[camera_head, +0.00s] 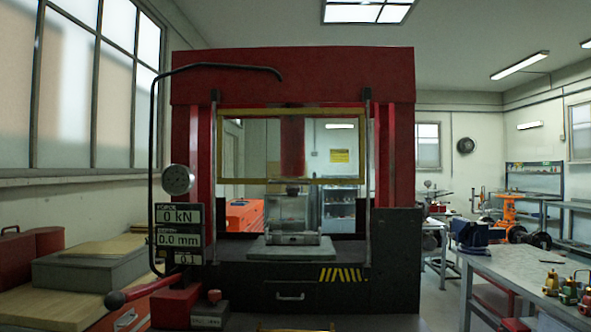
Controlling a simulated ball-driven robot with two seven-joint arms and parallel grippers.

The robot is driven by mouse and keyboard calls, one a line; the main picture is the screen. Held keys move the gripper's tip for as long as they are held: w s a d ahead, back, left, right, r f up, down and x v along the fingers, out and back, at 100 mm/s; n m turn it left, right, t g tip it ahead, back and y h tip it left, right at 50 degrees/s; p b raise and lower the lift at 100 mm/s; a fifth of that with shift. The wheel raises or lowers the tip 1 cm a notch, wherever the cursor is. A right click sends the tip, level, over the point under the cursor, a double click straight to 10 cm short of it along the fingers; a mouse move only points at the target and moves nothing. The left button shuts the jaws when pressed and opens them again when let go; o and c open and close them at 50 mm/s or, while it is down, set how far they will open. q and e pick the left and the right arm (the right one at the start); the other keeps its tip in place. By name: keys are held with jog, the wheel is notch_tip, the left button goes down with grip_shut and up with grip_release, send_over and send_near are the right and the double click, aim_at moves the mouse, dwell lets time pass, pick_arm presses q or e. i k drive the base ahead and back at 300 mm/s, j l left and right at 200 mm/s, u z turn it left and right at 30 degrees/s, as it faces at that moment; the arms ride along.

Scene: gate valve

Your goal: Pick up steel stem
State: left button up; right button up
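I cannot make out a steel stem for sure in the head view. A short grey metal piece (296,238) lies on the pale plate (262,249) of a red and black press (292,76); I cannot tell whether it is the stem or a part of the press. Neither of my grippers is in view.
A yellow-framed clear guard (343,179) spans the press opening. Small valve-like parts (569,291) stand on the grey bench (510,268) at right. Floor shows between press and bench.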

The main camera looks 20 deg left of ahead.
aim_at(319, 234)
jog(key=i+l+u, duration=0.1)
jog(key=i+l, duration=0.7)
jog(key=l, duration=0.15)
jog(key=u, duration=0.05)
